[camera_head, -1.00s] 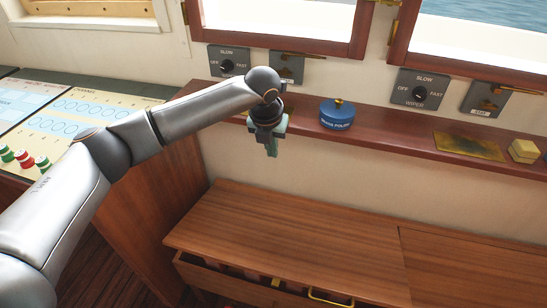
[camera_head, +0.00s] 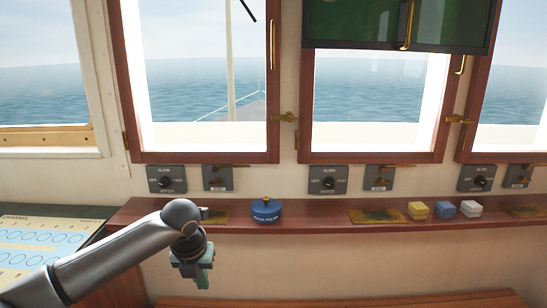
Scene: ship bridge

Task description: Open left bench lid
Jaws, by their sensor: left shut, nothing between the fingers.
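The bench (camera_head: 330,303) shows only as a strip of brown wood along the bottom edge of the view. Most of its top, and any seam between its lids, is out of view below. My left gripper (camera_head: 203,280) points down in front of the cream wall, above the bench's left part, apart from it. Its fingers are shut and empty. My right gripper is not in view.
A wooden ledge (camera_head: 330,226) runs under the windows, holding a blue tin (camera_head: 266,211), a brass plate (camera_head: 376,216) and yellow (camera_head: 418,210), blue (camera_head: 444,209) and white (camera_head: 470,208) blocks. A control console (camera_head: 40,245) stands at the left. Wiper switches (camera_head: 328,181) line the wall.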

